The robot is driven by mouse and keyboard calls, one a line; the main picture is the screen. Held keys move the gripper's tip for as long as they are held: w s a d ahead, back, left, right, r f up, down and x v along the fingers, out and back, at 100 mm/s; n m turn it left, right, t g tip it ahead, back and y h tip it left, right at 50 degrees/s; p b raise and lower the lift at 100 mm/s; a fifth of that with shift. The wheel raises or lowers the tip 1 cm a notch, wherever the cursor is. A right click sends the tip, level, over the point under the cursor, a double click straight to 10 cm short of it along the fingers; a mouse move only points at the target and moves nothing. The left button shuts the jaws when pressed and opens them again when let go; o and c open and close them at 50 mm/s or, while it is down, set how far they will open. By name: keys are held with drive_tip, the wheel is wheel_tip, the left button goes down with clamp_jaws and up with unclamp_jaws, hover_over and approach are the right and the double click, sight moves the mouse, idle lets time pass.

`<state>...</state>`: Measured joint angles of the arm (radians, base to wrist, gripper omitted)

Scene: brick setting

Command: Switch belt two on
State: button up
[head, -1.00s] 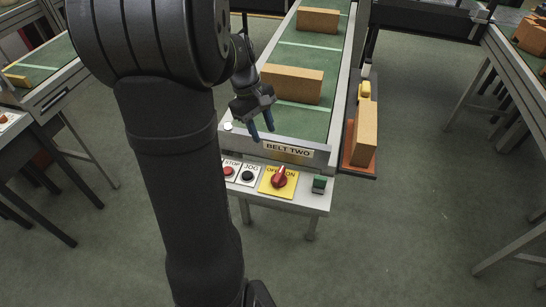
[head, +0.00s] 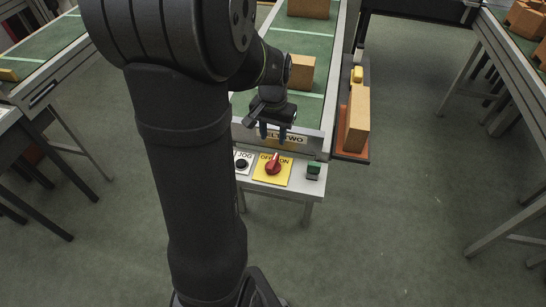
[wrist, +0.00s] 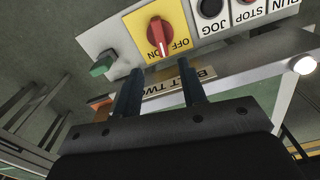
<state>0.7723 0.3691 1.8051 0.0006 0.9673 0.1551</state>
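A red rotary knob (head: 273,166) sits on a yellow plate (head: 284,177) marked OFF and ON, on the control panel below the BELT TWO sign (head: 297,139). In the wrist view the knob (wrist: 155,36) appears upside down, beyond my fingertips; which label its handle points at is hard to tell. My gripper (head: 273,134) is over the sign, just behind the knob in the head view. Its two dark fingers (wrist: 161,78) are apart with nothing between them, and not touching the knob. My gripper hides part of the sign.
A black JOG button (head: 241,164) is left of the knob, and a green switch (head: 313,171) is right of it. The wrist view also shows a red STOP button (wrist: 248,2). Boxes lie on the green belt (head: 312,45). A tall box (head: 357,119) stands right of it.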

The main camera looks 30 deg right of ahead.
sight(273, 161)
wheel_tip(273, 161, down, 11)
drive_tip(key=shift+r, duration=0.2)
clamp_jaws()
